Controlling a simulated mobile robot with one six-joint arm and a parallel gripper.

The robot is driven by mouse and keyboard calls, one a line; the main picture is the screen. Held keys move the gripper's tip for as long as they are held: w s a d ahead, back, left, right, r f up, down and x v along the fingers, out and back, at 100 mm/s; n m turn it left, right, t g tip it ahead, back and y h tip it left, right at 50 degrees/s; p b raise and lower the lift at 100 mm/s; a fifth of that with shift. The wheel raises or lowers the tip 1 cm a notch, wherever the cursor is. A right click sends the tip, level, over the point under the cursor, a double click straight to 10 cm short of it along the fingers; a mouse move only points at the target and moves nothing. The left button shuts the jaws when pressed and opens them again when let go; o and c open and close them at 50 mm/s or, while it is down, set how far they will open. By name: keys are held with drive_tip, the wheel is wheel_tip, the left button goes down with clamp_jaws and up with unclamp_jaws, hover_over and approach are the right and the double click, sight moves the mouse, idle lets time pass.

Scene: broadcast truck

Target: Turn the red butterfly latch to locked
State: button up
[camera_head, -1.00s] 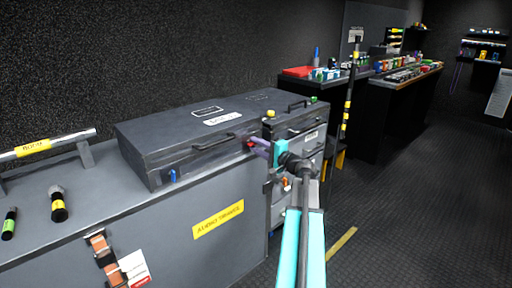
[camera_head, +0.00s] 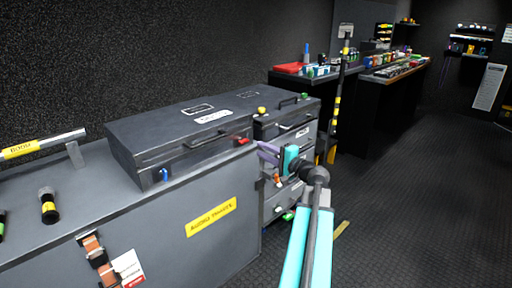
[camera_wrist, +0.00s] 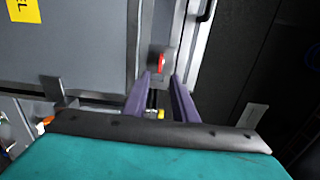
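The red butterfly latch (camera_head: 242,140) is on the front face of the dark grey case (camera_head: 205,152), near its right end. In the wrist view the latch (camera_wrist: 161,63) is a small red piece on a grey plate, beyond my fingertips and between their lines. My gripper (camera_head: 260,148) is just right of and in front of the latch, apart from it. Its two purple fingers (camera_wrist: 162,80) stand apart with nothing between them. The latch is too small to tell whether it is locked.
A blue latch (camera_head: 165,174) is on the case's left front. The case lies on a grey bench (camera_head: 190,255) with a yellow label (camera_head: 211,217). A drawer unit (camera_head: 290,160) stands close on the right. Open floor (camera_head: 400,220) lies farther right.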

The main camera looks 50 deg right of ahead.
drive_tip(key=shift+s+a, duration=0.15)
drive_tip(key=shift+s, duration=2.3)
drive_tip(key=w+a+f+n+g+y+p, duration=0.2)
drive_tip(key=w+a+f+y+p, duration=0.1)
drive_tip(key=w+a+f, duration=0.5)
drive_tip(key=w+a+f+n+g+y+p, duration=0.1)
drive_tip(key=a+f+n+g+y+p, duration=0.2)
drive_tip(key=a+f, duration=0.85)
drive_tip(key=a+f+n+g+y+p, duration=0.15)
drive_tip(key=a+f+g, duration=0.6)
drive_tip(key=a, duration=0.75)
drive_tip(key=s+a+f+n+g+h+p, duration=0.1)
drive_tip(key=s+a+f+n+g+p, duration=0.2)
drive_tip(key=s+a+f, duration=0.4)
drive_tip(key=s+a+f+n+g+p, duration=0.25)
drive_tip(key=s+a+f, duration=0.25)
drive_tip(key=a, duration=0.4)
drive_tip(key=s+a+f+n+g+h+p, duration=0.2)
drive_tip(key=s+n, duration=0.1)
drive_tip(key=s, duration=0.5)
drive_tip(key=s+a+f+n+g+h+p, duration=0.1)
drive_tip(key=s+a+n+g+h+p, duration=0.1)
drive_tip(key=s, duration=0.7)
drive_tip(key=shift+f+n+g+h, duration=0.35)
drive_tip(key=shift+n+g+h, duration=0.35)
drive_tip(key=shift+n, duration=0.3)
